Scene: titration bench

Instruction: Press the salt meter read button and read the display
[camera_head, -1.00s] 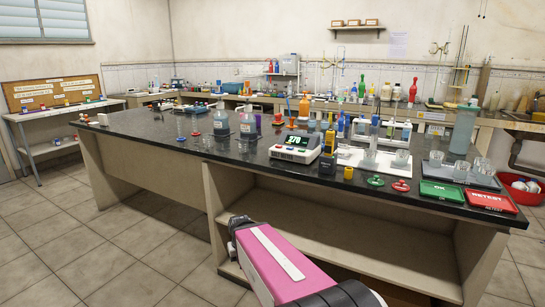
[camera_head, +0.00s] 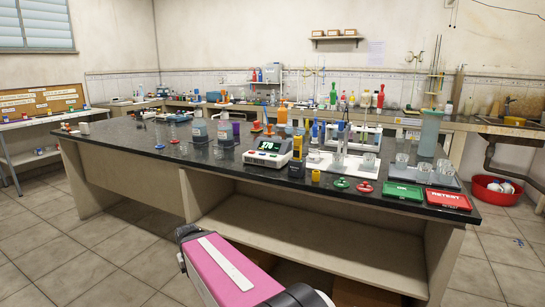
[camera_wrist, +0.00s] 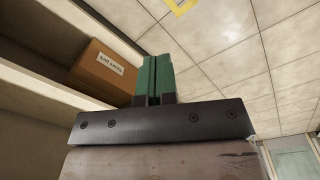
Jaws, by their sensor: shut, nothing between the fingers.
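The salt meter (camera_head: 268,150) is a white and dark box near the front edge of the black bench in the head view. Its lit display (camera_head: 268,146) shows green digits that look like 270, though they are small. Coloured buttons, too small to tell apart surely, line its front. A yellow and dark handheld device stands just to its right. My gripper (camera_wrist: 154,80) shows in the wrist view with its green fingers shut together and empty. It is below the bench top, beside the open shelf, well apart from the meter. The head view shows only my pink arm link.
Glassware and bottles crowd the bench (camera_head: 120,139) around the meter. A green OK tray (camera_head: 405,191) and a red RETEST tray (camera_head: 447,200) lie at the right front. A cardboard box (camera_wrist: 100,69) sits on the shelf beside my gripper. Open tiled floor lies in front.

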